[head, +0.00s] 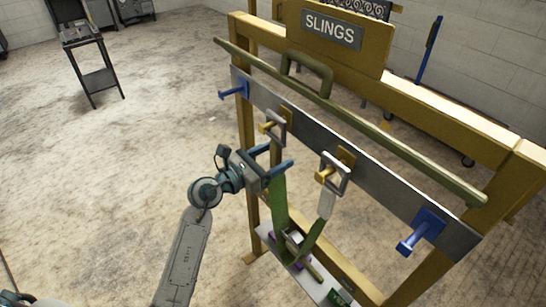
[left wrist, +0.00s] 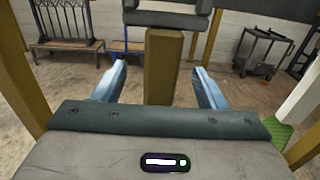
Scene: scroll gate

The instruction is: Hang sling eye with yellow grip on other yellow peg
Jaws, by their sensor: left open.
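A green sling (head: 279,205) hangs in a loop on the rack's front. Its eye with the yellow grip (head: 275,152) is at the left yellow peg (head: 266,127), seemingly around it. Its other eye (head: 335,172), with a white grip (head: 327,204), is at the right yellow peg (head: 323,175). My left gripper (head: 273,160) is open, its blue fingers on either side of the yellow grip. In the left wrist view the yellow grip (left wrist: 164,65) stands upright between the fingertips, with visible gaps, below a dark bar of the eye (left wrist: 172,18).
Blue pegs (head: 235,91) (head: 415,238) flank the yellow ones on the grey rail (head: 385,198). A long green bar (head: 400,150) runs above it. A lower shelf (head: 290,270) lies beneath the sling. Open floor (head: 140,150) lies left of the rack.

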